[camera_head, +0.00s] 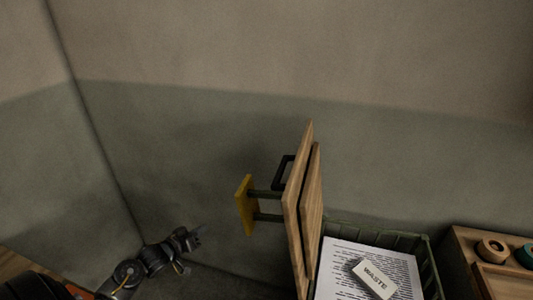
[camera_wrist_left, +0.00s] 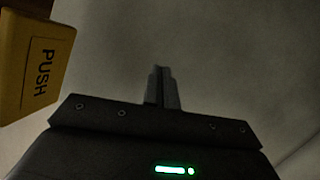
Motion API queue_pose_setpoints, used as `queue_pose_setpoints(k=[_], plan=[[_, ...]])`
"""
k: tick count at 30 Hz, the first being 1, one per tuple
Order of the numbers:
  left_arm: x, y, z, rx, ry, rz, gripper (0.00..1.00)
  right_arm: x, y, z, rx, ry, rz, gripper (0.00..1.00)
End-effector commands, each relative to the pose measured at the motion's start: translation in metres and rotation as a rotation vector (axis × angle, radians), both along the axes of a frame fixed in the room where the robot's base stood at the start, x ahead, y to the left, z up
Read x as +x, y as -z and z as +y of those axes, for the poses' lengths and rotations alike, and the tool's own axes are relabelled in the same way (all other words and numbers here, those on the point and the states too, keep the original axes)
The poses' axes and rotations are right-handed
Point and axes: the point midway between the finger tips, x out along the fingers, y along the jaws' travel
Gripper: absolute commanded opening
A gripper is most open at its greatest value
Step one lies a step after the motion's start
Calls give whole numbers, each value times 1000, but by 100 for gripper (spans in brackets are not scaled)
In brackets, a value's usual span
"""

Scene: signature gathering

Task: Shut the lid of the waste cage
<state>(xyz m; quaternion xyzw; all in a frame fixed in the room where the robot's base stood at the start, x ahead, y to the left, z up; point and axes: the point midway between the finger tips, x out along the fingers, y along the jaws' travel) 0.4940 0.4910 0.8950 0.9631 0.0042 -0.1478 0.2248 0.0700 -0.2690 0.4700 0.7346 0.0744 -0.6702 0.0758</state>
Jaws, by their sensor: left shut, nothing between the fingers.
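The waste cage (camera_head: 432,270) is a green wire basket at the lower right of the head view. Its wooden lid (camera_head: 294,215) stands upright, open, at the cage's left side. A black handle (camera_head: 282,172) and a yellow plate (camera_head: 245,205) on two dark rods stick out from the lid's left face. The yellow plate (camera_wrist_left: 38,65) also shows at the upper left of the left wrist view, marked "PUSH". My left gripper (camera_head: 202,231) is shut and empty, to the left of and below the yellow plate, apart from it. My right gripper is not in view.
Printed paper (camera_head: 345,262) and a white "WASTE" label (camera_head: 374,279) show in the cage's opening. A wooden tray (camera_head: 465,245) with round items stands to the right. Walls close off the back and left. The space between my left gripper and the lid looks clear.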

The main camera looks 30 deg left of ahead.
Motion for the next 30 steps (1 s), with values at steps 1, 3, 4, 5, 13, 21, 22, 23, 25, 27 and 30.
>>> queue_pose_setpoints(k=[1, 3, 4, 5, 13, 21, 22, 23, 25, 27, 30], plan=[[10, -71, -9, -89, 34, -87, 0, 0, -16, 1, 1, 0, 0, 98], [14, -148, -30, -257, 99, -176, 0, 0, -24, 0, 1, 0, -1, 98], [12, -175, -40, -331, 132, -201, 0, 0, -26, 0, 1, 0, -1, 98], [9, -199, -52, -404, 167, -215, 0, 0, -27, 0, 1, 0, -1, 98], [-34, -287, -134, -998, 379, -85, 0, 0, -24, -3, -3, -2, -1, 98], [-37, -287, -140, -1279, 351, 47, 0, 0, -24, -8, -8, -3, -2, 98], [-37, -287, -140, -1285, 349, 49, 0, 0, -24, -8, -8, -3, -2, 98], [-37, -287, -140, -1289, 349, 50, 0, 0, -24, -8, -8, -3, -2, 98], [-36, -287, -140, -1292, 348, 51, 0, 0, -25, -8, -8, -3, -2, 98], [-34, -288, -141, -1292, 347, 50, 0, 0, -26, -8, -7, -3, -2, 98], [-26, -291, -146, -1293, 348, 48, 0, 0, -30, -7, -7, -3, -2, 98]])
